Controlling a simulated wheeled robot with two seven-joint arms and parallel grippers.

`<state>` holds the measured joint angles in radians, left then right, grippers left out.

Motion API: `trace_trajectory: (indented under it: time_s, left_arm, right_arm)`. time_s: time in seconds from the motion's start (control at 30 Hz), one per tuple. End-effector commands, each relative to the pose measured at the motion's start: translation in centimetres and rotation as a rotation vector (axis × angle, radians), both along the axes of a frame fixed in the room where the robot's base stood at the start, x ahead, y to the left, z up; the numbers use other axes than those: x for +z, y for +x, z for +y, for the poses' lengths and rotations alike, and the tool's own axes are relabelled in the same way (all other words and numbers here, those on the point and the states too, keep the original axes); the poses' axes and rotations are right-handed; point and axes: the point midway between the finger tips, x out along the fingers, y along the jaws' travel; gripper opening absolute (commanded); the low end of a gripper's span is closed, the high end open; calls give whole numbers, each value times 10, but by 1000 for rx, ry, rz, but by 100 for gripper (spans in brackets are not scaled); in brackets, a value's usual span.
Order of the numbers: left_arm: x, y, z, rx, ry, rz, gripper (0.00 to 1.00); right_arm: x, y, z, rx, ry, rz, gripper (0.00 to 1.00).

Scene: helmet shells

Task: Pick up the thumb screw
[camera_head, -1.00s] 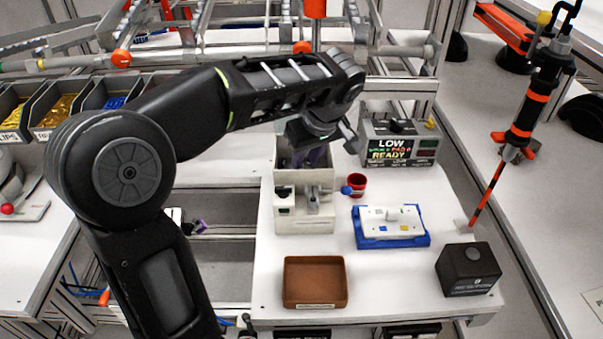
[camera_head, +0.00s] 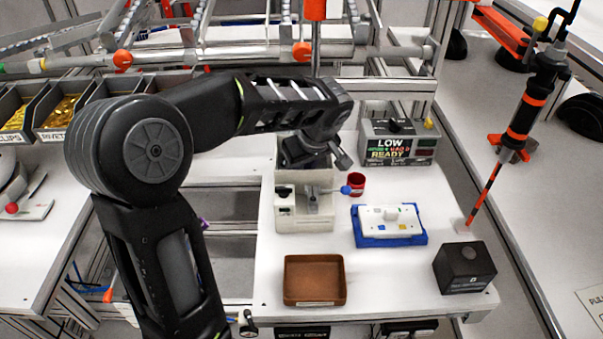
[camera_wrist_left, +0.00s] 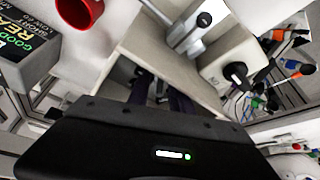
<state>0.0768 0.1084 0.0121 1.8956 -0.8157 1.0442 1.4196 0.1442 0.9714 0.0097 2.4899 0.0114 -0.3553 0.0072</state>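I cannot make out the thumb screw in either view. My left gripper (camera_wrist_left: 162,96) points down into the open compartment of a white box-shaped fixture (camera_head: 305,218). In the left wrist view its two dark fingers stand apart inside the pale walls (camera_wrist_left: 180,68), and I see nothing clearly held between them. In the head view the hand covers most of the compartment, so its floor and the fingertips are hidden. My right gripper is in neither view.
A lever with a blue knob (camera_head: 346,190) sticks out right of the fixture, by a red cup (camera_head: 356,183). Nearby are a status box (camera_head: 397,145), a blue tray (camera_head: 408,239) with a white plate, a brown tray (camera_head: 315,300) and a black box (camera_head: 464,267).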

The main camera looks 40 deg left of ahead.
Motion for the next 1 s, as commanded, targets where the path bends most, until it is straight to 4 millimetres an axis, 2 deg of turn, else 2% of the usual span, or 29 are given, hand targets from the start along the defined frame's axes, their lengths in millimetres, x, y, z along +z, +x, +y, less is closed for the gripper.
trace_trajectory:
  time_s: [0.23, 0.57, 1.0]
  left_arm:
    - [0, 0, 0, 0, 0, 0, 26]
    - [0, 0, 0, 0, 0, 0, 0]
    - [1, 0, 0, 0, 0, -1, 0]
  right_arm:
    - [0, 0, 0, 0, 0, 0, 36]
    - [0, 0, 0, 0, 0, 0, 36]
    - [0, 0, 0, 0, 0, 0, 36]
